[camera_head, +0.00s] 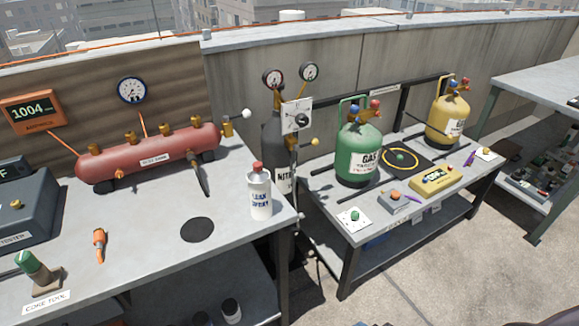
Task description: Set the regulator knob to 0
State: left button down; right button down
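The regulator stands on top of a dark nitrogen cylinder (276,140), in the gap between the two benches. A white square dial plate (289,126) faces me on it, with a grey knob (299,118) at its middle. The plate's marks are too small to read, so I cannot tell the knob's setting. Two round gauges, the left gauge (273,78) and the right gauge (310,71), sit above the plate. A brass valve (315,142) sticks out to the right below it.
The left bench (150,225) holds a red tank (150,157), a leak spray bottle (259,194) and a core tool (40,275). The right bench (325,190) holds a green gas cylinder (358,155) and a yellow one (447,122). A parapet wall (400,60) runs behind.

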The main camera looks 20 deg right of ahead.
aim_at(302, 119)
jog(key=i+l+z, duration=0.15)
jog(key=l, duration=0.2)
jog(key=l+z, duration=0.15)
jog(key=l, duration=0.25)
jog(key=i+l+z, duration=0.15)
jog(key=l, duration=0.2)
jog(key=i+l+z, duration=0.15)
jog(key=l, duration=0.15)
